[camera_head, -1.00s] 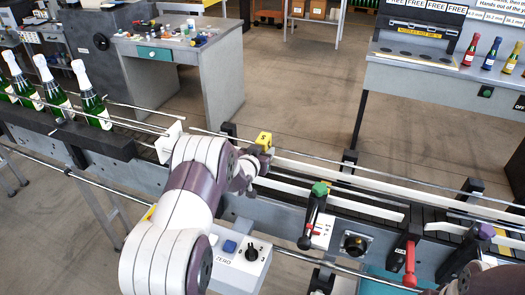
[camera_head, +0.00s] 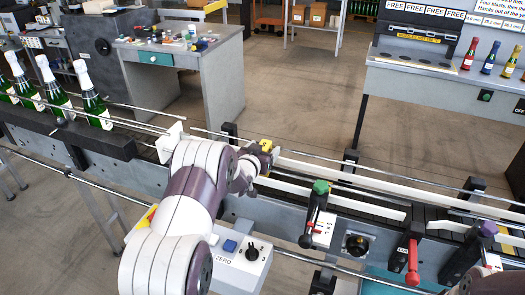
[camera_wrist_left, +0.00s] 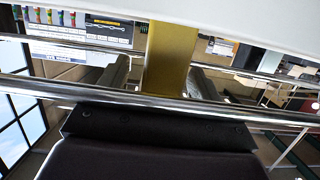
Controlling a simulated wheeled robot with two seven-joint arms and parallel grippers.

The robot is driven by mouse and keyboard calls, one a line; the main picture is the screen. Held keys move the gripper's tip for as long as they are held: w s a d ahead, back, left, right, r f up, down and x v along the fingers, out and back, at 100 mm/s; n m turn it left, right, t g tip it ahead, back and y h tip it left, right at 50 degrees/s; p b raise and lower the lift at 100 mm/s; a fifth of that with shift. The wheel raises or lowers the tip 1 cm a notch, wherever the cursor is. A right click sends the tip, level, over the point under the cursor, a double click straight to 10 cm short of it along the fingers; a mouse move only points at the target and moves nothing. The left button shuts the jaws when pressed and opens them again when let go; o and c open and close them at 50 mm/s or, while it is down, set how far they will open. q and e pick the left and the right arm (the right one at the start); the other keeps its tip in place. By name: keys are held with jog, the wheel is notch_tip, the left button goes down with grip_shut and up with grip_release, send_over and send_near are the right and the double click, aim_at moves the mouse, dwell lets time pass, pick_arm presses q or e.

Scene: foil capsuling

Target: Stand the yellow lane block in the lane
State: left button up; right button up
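The yellow lane block (camera_head: 265,144) is at the far end of my left gripper (camera_head: 257,155), over the conveyor lane (camera_head: 285,186). In the left wrist view the yellow block (camera_wrist_left: 168,62) stands between the two dark fingers of my left gripper (camera_wrist_left: 160,78), which appears shut on it. A narrow gap seems to show at its left side. The block's lower end is hidden in the head view, so I cannot tell whether it touches the lane floor. My right gripper is not in view.
White guide rails (camera_head: 340,182) and thin metal rods run along the conveyor. A green-topped clamp (camera_head: 318,200) and a red-handled clamp (camera_head: 412,255) stand on its near side. Several green bottles (camera_head: 95,103) stand at the left. A control box (camera_head: 240,262) sits in front.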

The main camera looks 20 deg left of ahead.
pick_arm(q)
jog(key=f, duration=0.1)
jog(key=s+f, duration=0.1)
jog(key=f, duration=0.1)
jog(key=shift+s+d+f+g, duration=0.15)
jog(key=shift+d+f+g, duration=0.15)
jog(key=shift+f+g, duration=0.1)
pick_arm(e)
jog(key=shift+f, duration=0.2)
pick_arm(q)
jog(key=shift+s+r, duration=0.1)
jog(key=shift+s, duration=0.15)
jog(key=shift+b+v, duration=0.5)
jog(key=shift+v, duration=0.35)
jog(key=s+r, duration=0.6)
jog(key=s, duration=0.3)
jog(key=shift+t+b, duration=0.35)
jog(key=shift+t, duration=0.05)
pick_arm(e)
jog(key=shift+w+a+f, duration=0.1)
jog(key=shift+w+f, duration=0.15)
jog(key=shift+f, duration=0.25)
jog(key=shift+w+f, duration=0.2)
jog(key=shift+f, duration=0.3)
